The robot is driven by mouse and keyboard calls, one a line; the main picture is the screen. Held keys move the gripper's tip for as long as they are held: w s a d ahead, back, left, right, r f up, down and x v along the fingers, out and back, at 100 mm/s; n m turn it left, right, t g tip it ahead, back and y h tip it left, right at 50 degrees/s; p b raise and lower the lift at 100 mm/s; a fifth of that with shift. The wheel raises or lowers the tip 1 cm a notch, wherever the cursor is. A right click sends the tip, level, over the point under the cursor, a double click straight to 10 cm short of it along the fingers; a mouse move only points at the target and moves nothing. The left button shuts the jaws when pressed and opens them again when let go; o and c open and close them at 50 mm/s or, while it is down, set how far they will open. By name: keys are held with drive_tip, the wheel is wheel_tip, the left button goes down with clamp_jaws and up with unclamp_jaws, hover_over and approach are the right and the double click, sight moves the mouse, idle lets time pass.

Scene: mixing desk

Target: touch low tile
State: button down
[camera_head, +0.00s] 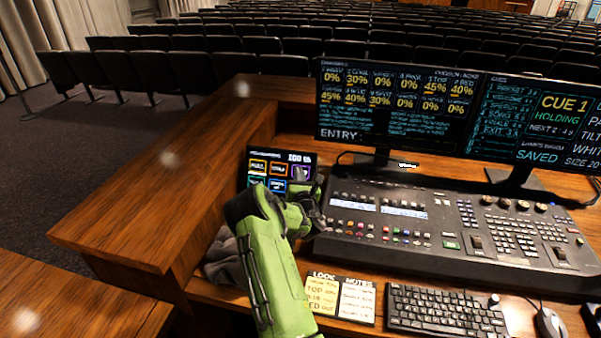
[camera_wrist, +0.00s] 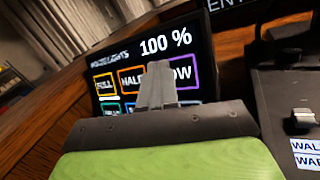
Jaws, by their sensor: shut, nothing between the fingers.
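The touch panel (camera_head: 284,157) stands upright at the left of the desk; in the wrist view (camera_wrist: 118,50) it reads 100 %. Its purple-outlined low tile (camera_wrist: 188,73) is at the right of the top tile row, partly covered by my fingers. The orange half tile (camera_wrist: 131,79) and yellow full tile (camera_wrist: 104,86) are to its left. My gripper (camera_wrist: 158,68) is shut and empty, its tips in front of the panel between the half and low tiles. It also shows in the head view (camera_head: 303,178). I cannot tell whether the tips touch the glass. The lower tiles are mostly hidden.
The mixing console (camera_head: 450,225) is just right of my gripper, with two monitors (camera_head: 400,105) behind it. Paper notes (camera_head: 340,298), a keyboard (camera_head: 445,312) and a mouse (camera_head: 549,322) lie in front. A dark cloth (camera_head: 222,260) lies beside my arm. A wooden ledge (camera_head: 160,190) borders the left.

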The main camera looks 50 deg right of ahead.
idle(0.4)
drive_tip(key=shift+w+d+f, duration=0.2)
drive_tip(key=shift+d, duration=0.15)
drive_tip(key=shift+d+f+b, duration=0.15)
drive_tip(key=shift+d+b, duration=0.1)
drive_tip(key=shift+b, duration=0.05)
idle(0.4)
drive_tip(key=shift+a, duration=0.1)
drive_tip(key=shift+s+a+r, duration=0.2)
drive_tip(key=shift+a+r, duration=0.15)
drive_tip(key=shift+a, duration=0.15)
drive_tip(key=shift+s+a+r, duration=0.3)
drive_tip(key=shift+a+r, duration=0.1)
drive_tip(key=shift+a, duration=0.25)
drive_tip(key=shift+s+a+r, duration=0.25)
drive_tip(key=shift+a+r, duration=0.1)
drive_tip(key=shift+a, duration=0.35)
drive_tip(key=shift+s+a+r, duration=0.3)
drive_tip(key=shift+a+r, duration=0.1)
drive_tip(key=shift+a, duration=0.25)
